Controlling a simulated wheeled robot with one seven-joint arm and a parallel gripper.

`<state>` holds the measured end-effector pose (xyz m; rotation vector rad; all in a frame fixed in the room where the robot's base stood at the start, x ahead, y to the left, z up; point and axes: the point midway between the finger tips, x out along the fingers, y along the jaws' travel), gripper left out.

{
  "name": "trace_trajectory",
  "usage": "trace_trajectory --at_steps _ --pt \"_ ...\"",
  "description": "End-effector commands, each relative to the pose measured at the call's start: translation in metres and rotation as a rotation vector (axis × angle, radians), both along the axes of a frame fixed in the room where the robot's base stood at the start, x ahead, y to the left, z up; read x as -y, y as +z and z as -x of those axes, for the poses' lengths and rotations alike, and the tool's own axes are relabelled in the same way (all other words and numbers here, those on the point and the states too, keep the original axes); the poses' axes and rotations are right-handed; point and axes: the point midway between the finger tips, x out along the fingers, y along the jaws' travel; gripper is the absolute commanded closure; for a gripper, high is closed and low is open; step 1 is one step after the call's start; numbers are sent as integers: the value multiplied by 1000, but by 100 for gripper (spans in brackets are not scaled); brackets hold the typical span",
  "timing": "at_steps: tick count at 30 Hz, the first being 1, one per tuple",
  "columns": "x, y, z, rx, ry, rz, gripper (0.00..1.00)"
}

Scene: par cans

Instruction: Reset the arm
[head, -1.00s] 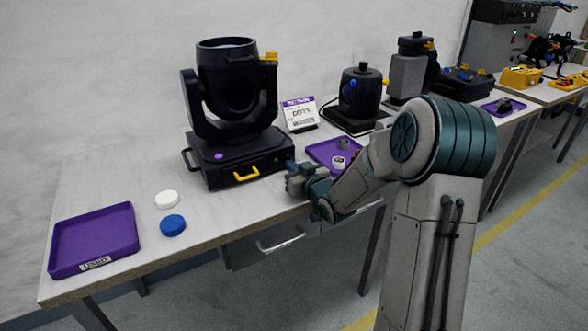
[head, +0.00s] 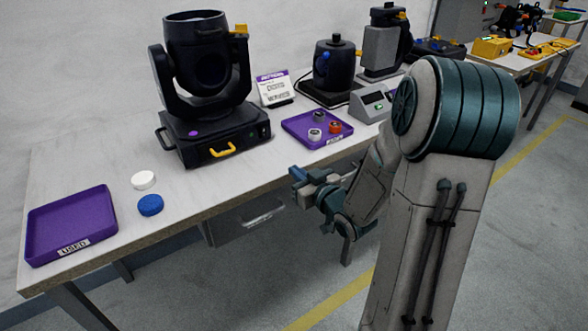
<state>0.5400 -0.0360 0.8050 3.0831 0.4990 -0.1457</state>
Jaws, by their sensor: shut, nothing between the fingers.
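My gripper (head: 297,183) is at the end of my folded arm, in front of the bench's front edge and over the floor side. It is shut and holds nothing. My forearm and the large teal joint fill the right half of the head view. A black par can (head: 200,70) stands upright on its black base on the bench, behind and left of my gripper. A blue cap (head: 150,205) and a white cap (head: 143,180) lie on the bench at the left, apart from my gripper.
A purple tray labelled USED (head: 70,222) sits at the bench's left end. Another purple tray (head: 300,138) holds several small round parts. A grey device with a screen (head: 371,107), a sign (head: 274,90) and more equipment (head: 335,70) stand behind. Bare floor lies in front.

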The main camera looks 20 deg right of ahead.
Motion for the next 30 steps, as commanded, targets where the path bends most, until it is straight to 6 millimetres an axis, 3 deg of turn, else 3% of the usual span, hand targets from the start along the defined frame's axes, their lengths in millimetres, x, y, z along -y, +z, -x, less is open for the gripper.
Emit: trace_trajectory --at_steps 14,23,30 --pt "-1 7 -1 -31 -11 30 100" --pt "6 42 8 -252 -126 195 100" --pt "15 87 42 -496 -258 292 100"
